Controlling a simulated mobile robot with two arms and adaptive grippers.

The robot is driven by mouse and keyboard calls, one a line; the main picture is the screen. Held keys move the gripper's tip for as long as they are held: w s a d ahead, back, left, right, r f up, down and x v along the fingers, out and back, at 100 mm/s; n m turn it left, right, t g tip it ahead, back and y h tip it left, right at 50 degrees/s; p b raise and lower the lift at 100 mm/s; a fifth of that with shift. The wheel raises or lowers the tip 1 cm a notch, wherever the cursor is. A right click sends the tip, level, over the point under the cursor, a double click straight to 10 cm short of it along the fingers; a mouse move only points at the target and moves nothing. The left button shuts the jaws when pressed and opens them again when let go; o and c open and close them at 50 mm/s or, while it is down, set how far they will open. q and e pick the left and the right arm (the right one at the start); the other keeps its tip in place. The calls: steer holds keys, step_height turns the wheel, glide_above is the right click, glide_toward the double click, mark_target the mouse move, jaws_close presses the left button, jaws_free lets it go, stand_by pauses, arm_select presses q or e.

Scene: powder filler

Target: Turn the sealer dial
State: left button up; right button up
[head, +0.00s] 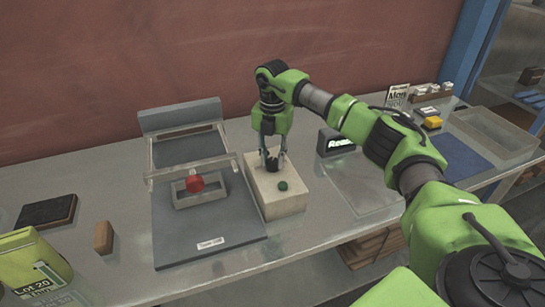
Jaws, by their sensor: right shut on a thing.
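The sealer dial (271,165) is a small dark knob on top of a cream box (270,194), with a green button (283,186) in front of it. My right gripper (272,156) points down over the box and is shut on the dial, its fingers on either side of it and partly hiding it. Left of the box is the sealer, a grey plate (171,230) with a metal bar frame and a red ball knob (195,183). A small white label lies at the plate's front. My left gripper is not in the picture.
A small black display (337,140) stands right of the box, beside a clear flat sheet (362,186). At left are a dark pad (46,212), a brown block (104,237) and a yellow-green pouch (32,262). A shallow tray (491,137) is at right.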

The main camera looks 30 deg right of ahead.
mark_target(273, 160)
steer(key=m, duration=0.5)
steer(key=shift+w+r+m+p, duration=0.1)
steer(key=shift+m+p, duration=0.2)
steer(key=shift+p, duration=0.05)
steer(key=shift+o, duration=0.2)
steer(key=shift+d, duration=0.1)
steer(key=shift+c, duration=0.2)
steer(key=o, duration=1.1)
step_height(273, 160, up, 12)
steer(key=shift+f, duration=0.1)
